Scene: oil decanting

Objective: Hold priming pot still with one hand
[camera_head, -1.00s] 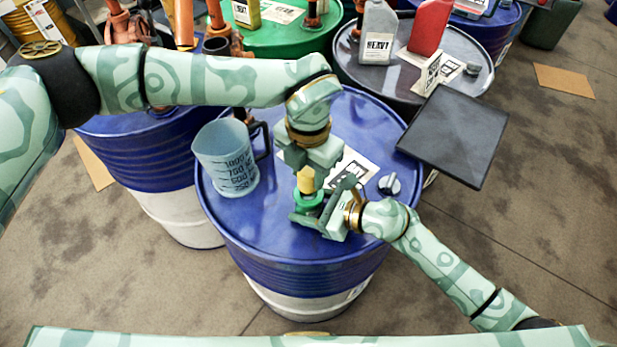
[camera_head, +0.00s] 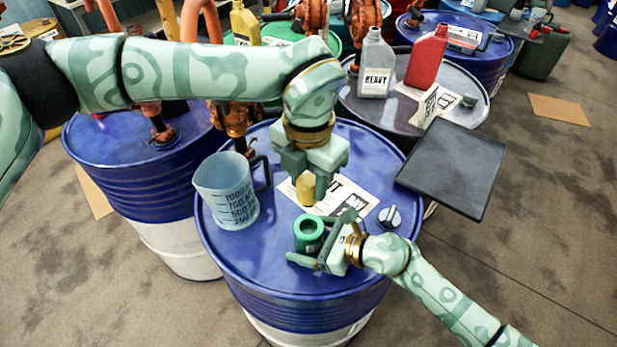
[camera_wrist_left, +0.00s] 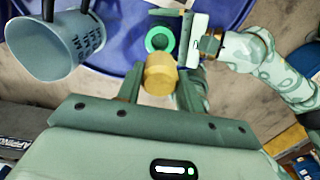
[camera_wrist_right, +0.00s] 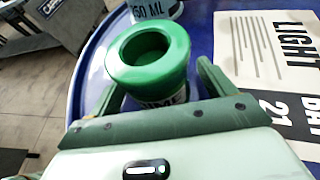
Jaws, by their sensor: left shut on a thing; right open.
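The priming pot (camera_head: 308,228), a small green pot with a round open mouth, stands upright on the blue drum (camera_head: 290,275). In the right wrist view the pot (camera_wrist_right: 150,52) sits between the fingers, its label partly hidden. My right gripper (camera_head: 322,240) is open around the pot; I cannot tell whether a finger touches it. My left gripper (camera_head: 310,185) is shut on a yellow stopper (camera_head: 305,190) above and just behind the pot. The left wrist view shows the stopper (camera_wrist_left: 160,75) between the fingers, apart from the green pot (camera_wrist_left: 159,39).
A blue measuring jug (camera_head: 230,195) stands left on the drum. A printed sheet (camera_head: 345,195) and a grey knob-like cap (camera_head: 390,216) lie at right. A dark flat panel (camera_head: 455,168) juts out beyond the drum's right edge.

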